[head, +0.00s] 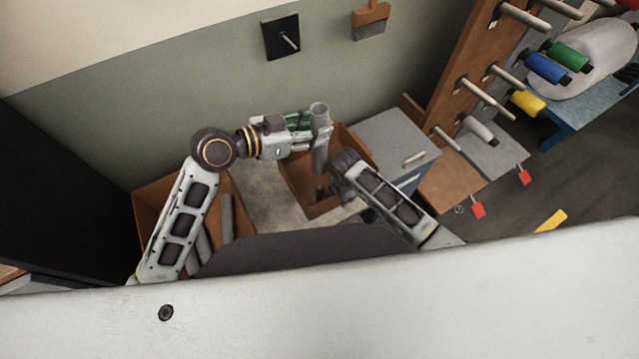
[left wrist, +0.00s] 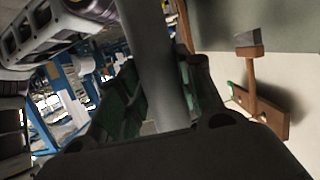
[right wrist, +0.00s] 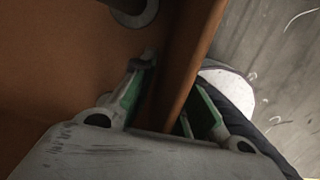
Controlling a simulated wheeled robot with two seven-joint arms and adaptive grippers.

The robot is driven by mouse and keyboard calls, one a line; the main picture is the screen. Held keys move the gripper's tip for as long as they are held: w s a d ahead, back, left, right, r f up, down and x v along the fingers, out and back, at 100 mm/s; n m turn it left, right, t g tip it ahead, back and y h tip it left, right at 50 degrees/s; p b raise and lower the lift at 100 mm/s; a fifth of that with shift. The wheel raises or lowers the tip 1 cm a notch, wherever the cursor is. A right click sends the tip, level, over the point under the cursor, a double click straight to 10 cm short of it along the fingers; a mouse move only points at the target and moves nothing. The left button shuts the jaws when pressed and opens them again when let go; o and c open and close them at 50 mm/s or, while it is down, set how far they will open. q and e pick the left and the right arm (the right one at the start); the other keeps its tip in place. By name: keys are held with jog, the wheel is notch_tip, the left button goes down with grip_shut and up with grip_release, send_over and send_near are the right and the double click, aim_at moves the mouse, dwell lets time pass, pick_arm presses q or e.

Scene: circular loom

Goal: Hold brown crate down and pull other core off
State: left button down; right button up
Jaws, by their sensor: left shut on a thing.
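A grey tube-shaped core (head: 320,134) stands upright above the brown crate (head: 297,188). My left gripper (head: 316,132) is shut on it. In the left wrist view the core (left wrist: 152,62) passes between the two green-padded fingers. Its lower end is partly hidden in the head view. My right gripper (right wrist: 170,92) is open, with a finger on each side of the brown crate's wall (right wrist: 184,60). A small gap shows between the left finger and the wall. A grey ring (right wrist: 140,16), like a tube's end, shows inside the crate in the right wrist view.
Another brown crate (head: 150,200) at the left holds several grey tubes. A grey cabinet (head: 388,138) stands right of the crate. A wooden peg rack (head: 460,65) with coloured spools is further right. A hammer (left wrist: 252,75) hangs on the wall.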

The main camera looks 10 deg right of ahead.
jog(key=shift+o, duration=0.8)
jog(key=shift+r, duration=0.15)
jog(key=shift+s+a+r, duration=0.1)
jog(key=shift+a+r, duration=0.1)
jog(key=shift+r, duration=1.6)
jog(key=shift+s+a+r, duration=0.1)
jog(key=shift+a+r, duration=0.1)
jog(key=shift+r, duration=1.55)
jog(key=shift+r, duration=0.1)
jog(key=shift+r+p, duration=4.5)
jog(key=shift+p, duration=0.05)
jog(key=shift+r+p, duration=0.5)
jog(key=shift+a+f, duration=0.1)
